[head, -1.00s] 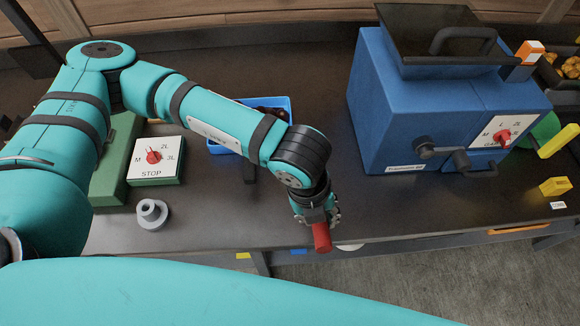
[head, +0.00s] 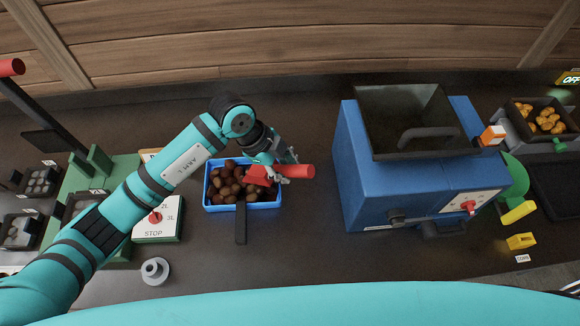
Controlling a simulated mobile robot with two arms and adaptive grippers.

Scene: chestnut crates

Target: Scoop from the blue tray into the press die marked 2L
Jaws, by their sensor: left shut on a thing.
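The blue tray (head: 213,207) holds several brown chestnuts (head: 225,181) and stands mid-table. My left gripper (head: 283,172) is over the tray's right side, shut on a red scoop. The red scoop (head: 299,171) has its handle pointing right and its red head over or among the chestnuts; I cannot tell whether it holds any. The green press (head: 78,178) stands at the left with dark dies around it, one at the upper left (head: 40,182) and one at the far left (head: 20,232). Their small labels are unreadable, so I cannot tell which is 2L. My right gripper is out of view.
A dark bar (head: 241,224) sticks out in front of the tray. A dial box (head: 158,231) and a grey round piece (head: 155,270) lie left of it. A large blue machine (head: 350,170) stands right. The table between tray and machine is clear.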

